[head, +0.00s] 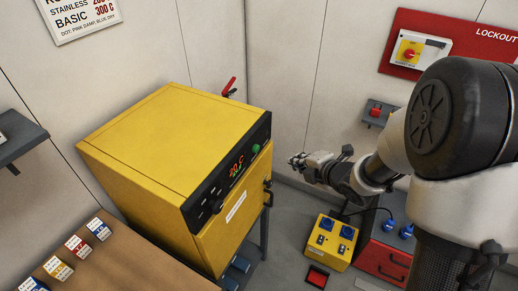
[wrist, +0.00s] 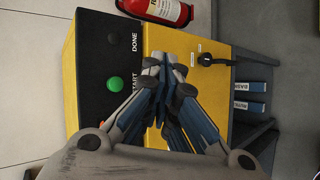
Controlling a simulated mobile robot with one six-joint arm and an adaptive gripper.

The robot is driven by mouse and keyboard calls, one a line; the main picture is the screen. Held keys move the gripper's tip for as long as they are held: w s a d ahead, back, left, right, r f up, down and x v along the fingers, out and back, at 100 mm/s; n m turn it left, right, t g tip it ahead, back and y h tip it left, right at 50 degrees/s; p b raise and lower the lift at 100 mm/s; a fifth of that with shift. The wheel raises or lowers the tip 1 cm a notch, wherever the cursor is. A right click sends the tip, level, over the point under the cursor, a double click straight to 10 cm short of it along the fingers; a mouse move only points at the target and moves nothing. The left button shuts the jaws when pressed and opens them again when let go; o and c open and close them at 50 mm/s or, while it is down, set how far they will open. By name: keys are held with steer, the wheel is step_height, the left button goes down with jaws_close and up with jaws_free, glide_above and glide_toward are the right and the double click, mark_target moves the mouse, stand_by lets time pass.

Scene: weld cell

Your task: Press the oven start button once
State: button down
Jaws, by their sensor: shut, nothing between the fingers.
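The yellow oven (head: 165,140) stands left of centre in the head view, with a black control panel along its front top edge. Its red display reads a temperature. The green start button (head: 256,148) is near the right end of the panel; in the wrist view the green button (wrist: 114,84) sits beside the word START, with a dark round lamp marked DONE above it. My gripper (head: 298,160) is shut and empty, right of the oven front and apart from the button in the head view. In the wrist view my gripper (wrist: 160,62) appears right of the button.
A yellow socket box (head: 328,243) and a red-fronted unit (head: 385,262) stand right of the oven. A red lockout board (head: 450,45) hangs on the wall. A fire extinguisher (wrist: 165,10) shows in the wrist view. A bench with labelled boxes (head: 75,246) is at left.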

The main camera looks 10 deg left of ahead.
steer(key=w+a+b, duration=0.1)
steer(key=w+a, duration=0.2)
steer(key=a, duration=0.5)
steer(key=shift+a+b, duration=0.15)
steer(key=shift+b, duration=0.15)
stand_by(1.2)
steer(key=shift+w+a, duration=0.1)
steer(key=shift+a, duration=0.15)
steer(key=shift+w+a+b, duration=0.2)
steer(key=shift+a+b, duration=0.2)
steer(key=shift+a, duration=0.1)
stand_by(1.0)
steer(key=shift+d, duration=0.1)
steer(key=shift+s+d, duration=0.35)
steer(key=shift+d, duration=0.4)
steer(key=shift+s+d, duration=0.3)
steer(key=shift+d, duration=0.5)
steer(key=shift+s+d, duration=0.25)
steer(key=shift+d, duration=0.55)
steer(key=shift+s+d, duration=0.3)
steer(key=shift+d, duration=0.5)
